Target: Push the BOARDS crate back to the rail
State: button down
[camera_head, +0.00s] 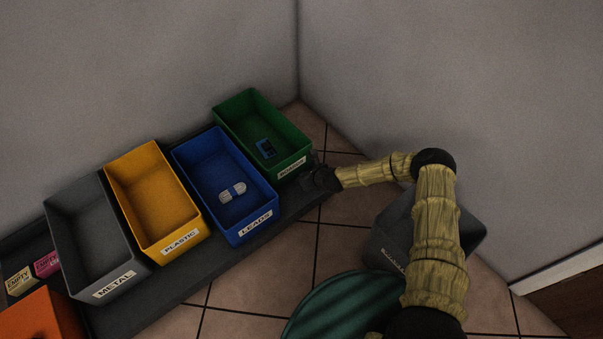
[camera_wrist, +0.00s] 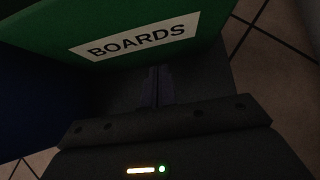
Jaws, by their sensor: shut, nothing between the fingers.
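The green BOARDS crate (camera_head: 246,104) stands at the far right end of the row of crates, near the wall corner. My gripper (camera_head: 312,165) is at the right part of the crate's front, low by the label. In the wrist view its shut fingers (camera_wrist: 157,85) point at the front wall just below the label, with nothing between them. I cannot tell whether the fingertips touch the wall.
The blue LEADS crate (camera_head: 254,229), holding a pale object, stands left of BOARDS. Yellow PLASTIC (camera_head: 180,250) and grey METAL (camera_head: 113,287) crates follow on the dark shelf (camera_head: 180,285). A dark grey bin (camera_head: 392,228) stands on the tiled floor behind my arm.

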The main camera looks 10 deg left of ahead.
jog(key=p+v, duration=0.5)
jog(key=v, duration=0.2)
jog(key=shift+s+r, duration=0.2)
jog(key=shift+a, duration=0.1)
